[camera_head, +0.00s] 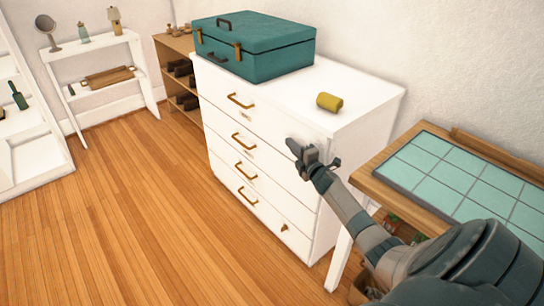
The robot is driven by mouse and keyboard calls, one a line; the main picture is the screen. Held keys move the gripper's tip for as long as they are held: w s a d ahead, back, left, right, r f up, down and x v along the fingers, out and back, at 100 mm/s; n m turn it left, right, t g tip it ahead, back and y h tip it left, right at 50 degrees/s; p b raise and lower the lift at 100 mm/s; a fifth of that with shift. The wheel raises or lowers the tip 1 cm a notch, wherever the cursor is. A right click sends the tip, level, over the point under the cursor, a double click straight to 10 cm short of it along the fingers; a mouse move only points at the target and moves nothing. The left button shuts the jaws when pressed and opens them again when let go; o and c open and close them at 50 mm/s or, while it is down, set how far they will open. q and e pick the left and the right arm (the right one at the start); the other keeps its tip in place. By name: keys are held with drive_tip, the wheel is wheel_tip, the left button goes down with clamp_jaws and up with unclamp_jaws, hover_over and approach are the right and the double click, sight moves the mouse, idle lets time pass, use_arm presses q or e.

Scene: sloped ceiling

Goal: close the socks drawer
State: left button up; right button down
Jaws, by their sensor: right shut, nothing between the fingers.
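A white chest of drawers (222,120) stands against the wall in the head view. Its front has several stacked drawers with brass handles, such as the top handle (241,100) and the bottom handle (247,196). Small labels sit under some handles, too small to read, so I cannot tell which is the socks drawer. All drawer fronts look flush or nearly flush. My right gripper (299,150) is shut and empty, in front of the right part of the upper drawers, hiding some of them. I cannot tell whether it touches the front. My left gripper is out of view.
A teal case (262,58) and a yellow roll (329,102) sit on the chest top. A wooden table with a teal tiled top (440,165) stands close on the right, under my arm. A wooden shoe rack (174,62) and white shelves (92,92) stand left. The wooden floor ahead is clear.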

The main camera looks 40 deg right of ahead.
drive_tip(key=shift+d+r, duration=0.3)
